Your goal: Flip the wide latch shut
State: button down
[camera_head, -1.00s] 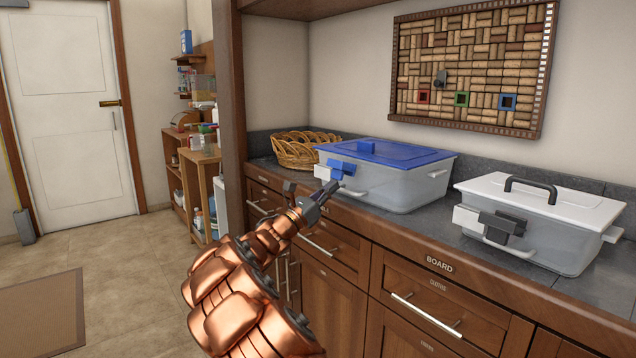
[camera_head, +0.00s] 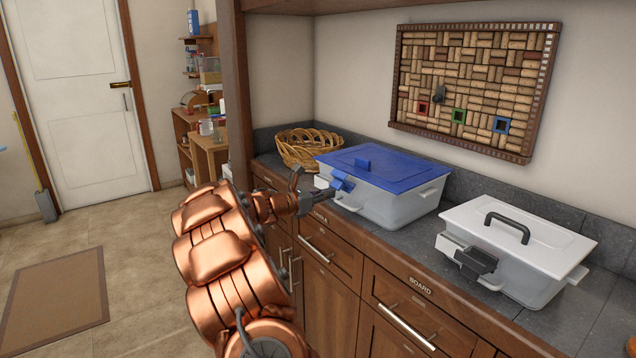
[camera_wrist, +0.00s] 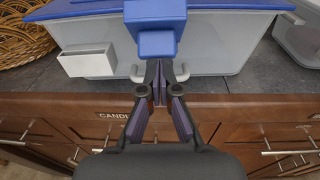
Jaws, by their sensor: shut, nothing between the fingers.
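The blue-lidded clear box (camera_head: 390,207) stands on the counter. A blue latch (camera_head: 343,181) sticks out from its front, and in the wrist view the latch (camera_wrist: 157,42) fills the top centre. A white block (camera_wrist: 87,62) sits to its left on the same wall. I cannot tell which of these is the wide latch. My gripper (camera_head: 326,195) is shut and empty in front of the box. In the wrist view its fingertips (camera_wrist: 158,72) are just below the blue latch, close to or touching its underside. The fingertips partly hide the box's white handle.
A white-lidded box (camera_head: 515,285) with a dark latch (camera_head: 477,261) stands to the right. A wicker basket (camera_head: 300,148) is behind on the left. The counter's front edge and drawers with metal handles (camera_head: 318,254) lie below my gripper. A cork board hangs above.

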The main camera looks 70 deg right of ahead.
aim_at(336, 184)
jog(key=r+y+p, duration=0.1)
jog(key=r+p, duration=0.1)
jog(key=p, duration=0.2)
jog(key=shift+d+t, duration=0.1)
jog(key=shift+t, duration=0.3)
jog(key=y+p, duration=0.1)
jog(key=p, duration=0.1)
jog(key=t+y+p, duration=0.1)
jog(key=p, duration=0.1)
jog(key=shift+d+r, duration=0.15)
jog(key=shift+r, duration=0.15)
jog(key=shift+s+d+r+y+p, duration=0.15)
jog(key=shift+y+p, duration=0.15)
jog(key=shift+p, duration=0.4)
jog(key=shift+s+d+r+p, duration=0.1)
jog(key=shift+p, duration=0.6)
jog(key=shift+r+p, duration=0.55)
jog(key=shift+r, duration=0.2)
